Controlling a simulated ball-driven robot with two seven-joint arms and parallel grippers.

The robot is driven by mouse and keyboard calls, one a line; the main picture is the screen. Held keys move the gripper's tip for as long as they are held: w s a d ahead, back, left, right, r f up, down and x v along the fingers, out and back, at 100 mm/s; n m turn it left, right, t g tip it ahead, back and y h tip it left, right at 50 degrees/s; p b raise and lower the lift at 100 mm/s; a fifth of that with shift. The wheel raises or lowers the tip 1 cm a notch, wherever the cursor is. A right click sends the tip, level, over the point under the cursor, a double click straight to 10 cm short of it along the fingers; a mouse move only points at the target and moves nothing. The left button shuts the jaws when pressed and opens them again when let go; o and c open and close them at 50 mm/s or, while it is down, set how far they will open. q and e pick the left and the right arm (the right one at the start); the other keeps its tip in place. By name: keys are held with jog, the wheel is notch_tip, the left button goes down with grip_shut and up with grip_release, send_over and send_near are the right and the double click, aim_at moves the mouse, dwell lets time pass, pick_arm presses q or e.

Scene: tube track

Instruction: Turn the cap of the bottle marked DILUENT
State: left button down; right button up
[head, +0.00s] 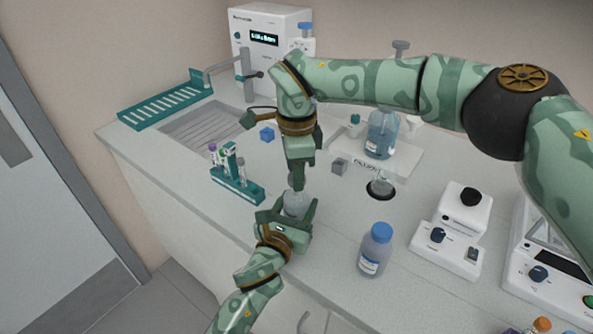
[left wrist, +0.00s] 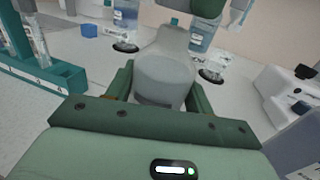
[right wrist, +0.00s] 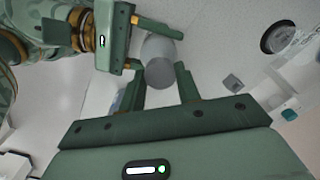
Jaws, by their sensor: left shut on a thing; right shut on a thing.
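A pale grey bottle (head: 296,203) stands upright in my left gripper (head: 290,215), near the front edge of the counter. It also shows in the left wrist view (left wrist: 166,72), with its shoulder narrowing upward. My left gripper is shut on its body. My right gripper (head: 299,182) points down from above and is shut at the bottle's top, on a small grey cap (right wrist: 159,74) seen between its fingers in the right wrist view. No label is readable on the held bottle. A bottle with a blue cap (head: 376,249) stands apart to the right; its label is too small to read.
A teal tube rack (head: 238,188) stands close left of the held bottle. A blue cube (head: 267,134) and a grey cube (head: 339,167) lie behind. A blue-liquid bottle (head: 381,136) stands at the back. A white knobbed device (head: 447,246) stands right. Open counter lies between.

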jog(key=shift+r, duration=2)
pick_arm(q)
jog(key=shift+c, duration=2.4)
grip_release()
jog(key=shift+s, duration=0.1)
jog(key=shift+s+a, duration=0.2)
jog(key=shift+s, duration=0.15)
pick_arm(e)
jog(key=shift+r, duration=0.15)
pick_arm(q)
jog(key=p+v, duration=0.1)
jog(key=v, duration=1)
pick_arm(e)
jog(key=shift+s+r, duration=0.1)
jog(key=shift+r, duration=0.5)
